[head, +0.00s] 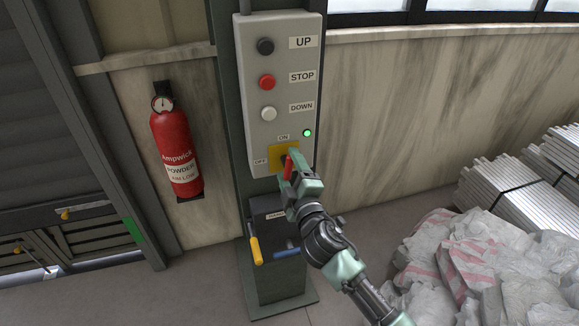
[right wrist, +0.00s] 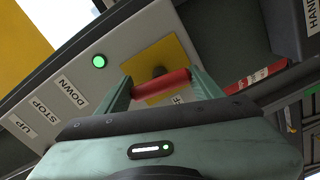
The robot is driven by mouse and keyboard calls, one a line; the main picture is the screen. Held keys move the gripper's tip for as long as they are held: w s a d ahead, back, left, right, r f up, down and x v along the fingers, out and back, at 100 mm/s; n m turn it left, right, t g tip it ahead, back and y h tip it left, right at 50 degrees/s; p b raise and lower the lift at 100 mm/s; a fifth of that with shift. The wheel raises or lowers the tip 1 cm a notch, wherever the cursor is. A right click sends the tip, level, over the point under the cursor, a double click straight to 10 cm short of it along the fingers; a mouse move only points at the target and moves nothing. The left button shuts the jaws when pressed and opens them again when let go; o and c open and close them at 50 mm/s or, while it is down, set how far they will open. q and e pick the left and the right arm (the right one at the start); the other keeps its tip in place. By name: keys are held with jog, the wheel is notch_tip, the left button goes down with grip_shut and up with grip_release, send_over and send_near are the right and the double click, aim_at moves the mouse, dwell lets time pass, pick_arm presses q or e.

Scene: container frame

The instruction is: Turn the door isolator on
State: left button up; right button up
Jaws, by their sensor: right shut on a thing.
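The door isolator is a yellow plate (head: 277,152) with a red handle (head: 289,167) at the bottom of the grey control box. An ON label (head: 283,137) sits above the plate and an OFF label (head: 260,161) to its left. The handle looks roughly upright, in line with the box's long side. My right gripper (head: 290,173) is shut on it, partly covering it. In the right wrist view the red handle (right wrist: 162,87) spans between the two fingers, in front of the yellow plate (right wrist: 150,62). A green lamp (head: 307,133) is lit beside the plate. My left gripper is not in view.
The grey box (head: 252,100) carries black UP (head: 265,46), red STOP (head: 267,82) and white DOWN (head: 268,113) buttons. Below is a dark box with a yellow-handled lever (head: 255,250). A fire extinguisher (head: 175,145) hangs left. Wrapped sacks (head: 470,260) lie right.

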jog(key=shift+n, duration=0.7)
jog(key=o, duration=1.3)
jog(key=b+v, duration=0.1)
jog(key=v, duration=0.6)
jog(key=shift+s+d, duration=0.1)
jog(key=shift+s, duration=0.25)
